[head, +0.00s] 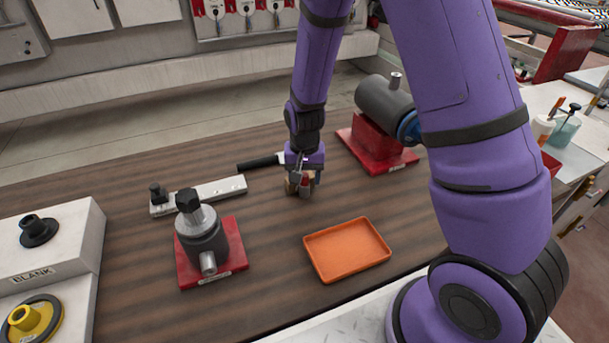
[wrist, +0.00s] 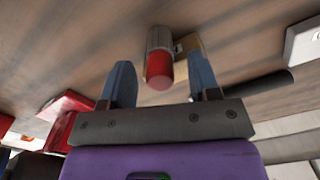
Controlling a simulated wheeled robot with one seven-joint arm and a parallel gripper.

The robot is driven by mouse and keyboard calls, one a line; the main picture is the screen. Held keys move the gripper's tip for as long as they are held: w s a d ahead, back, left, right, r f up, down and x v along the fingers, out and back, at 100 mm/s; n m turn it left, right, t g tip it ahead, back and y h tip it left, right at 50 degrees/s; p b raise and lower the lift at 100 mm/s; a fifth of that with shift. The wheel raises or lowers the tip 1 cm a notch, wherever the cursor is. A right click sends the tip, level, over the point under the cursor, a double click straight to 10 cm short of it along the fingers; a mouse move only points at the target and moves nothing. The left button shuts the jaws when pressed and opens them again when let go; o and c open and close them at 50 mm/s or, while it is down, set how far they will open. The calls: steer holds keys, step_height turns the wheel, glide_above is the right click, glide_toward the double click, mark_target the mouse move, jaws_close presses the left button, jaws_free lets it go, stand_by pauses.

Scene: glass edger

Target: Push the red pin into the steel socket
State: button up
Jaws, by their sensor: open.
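The red pin (wrist: 159,72) stands in the wrist view between the two fingers of my gripper (wrist: 161,84). It has a red end and a greyish body, with a tan block (wrist: 188,46) beside it. The fingers are open, with a gap on each side of the pin. In the head view my gripper (head: 304,181) is low over the table, and the pin (head: 305,186) shows small at its fingertips. Which part is the steel socket is not certain; a grey cylinder with a steel stub (head: 208,262) stands on a red plate at the left.
An empty orange tray (head: 347,249) lies in front of my gripper. A white bar (head: 208,194) and black handle (head: 258,163) lie to the left. A grey cylinder on a red base (head: 380,120) stands at the right. A white BLANK box (head: 50,262) is at far left.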

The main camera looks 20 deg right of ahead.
step_height(320, 180, up, 11)
stand_by(0.5)
stand_by(0.4)
steer(key=s+d+r+n+t, duration=0.1)
steer(key=s+d+r, duration=0.1)
steer(key=s+r, duration=0.45)
steer(key=s+d+r+n+t, duration=0.1)
steer(key=s+d+r, duration=0.15)
steer(key=r, duration=0.75)
steer(key=s+d+r+n+t, duration=0.1)
steer(key=s+r, duration=0.2)
steer(key=s, duration=0.4)
steer(key=s+d+r+n+t, duration=0.1)
steer(key=s+r+t, duration=0.1)
steer(key=s, duration=0.6)
steer(key=shift+d+r+n, duration=0.2)
steer(key=shift+r+n, duration=0.1)
steer(key=shift+r, duration=0.55)
